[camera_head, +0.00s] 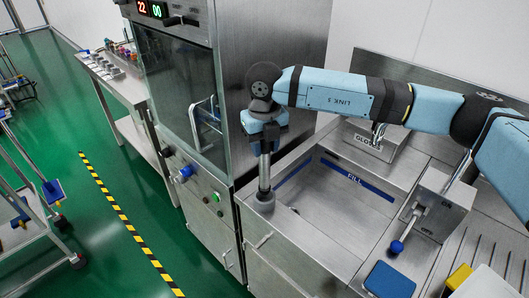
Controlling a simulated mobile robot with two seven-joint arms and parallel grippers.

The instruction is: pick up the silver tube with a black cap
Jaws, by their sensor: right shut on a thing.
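My right gripper (267,143) hangs down at the end of the light blue arm that comes in from the right. It is shut on the upper end of an upright silver tube (265,168). The tube's lower end meets a short grey cylinder (264,202) at the left rim of the steel sink counter. I cannot tell whether the tube rests in that cylinder or is clear of it. The black cap cannot be told apart from the dark fingers around the tube's top. My left gripper is not in view.
A steel washer cabinet (205,65) with a glass door stands just left of the gripper. The basin marked FILL (335,215) is open to the right. A box marked GLOSS (367,141), a lever with a blue knob (396,247) and a blue pad (389,280) are around it.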

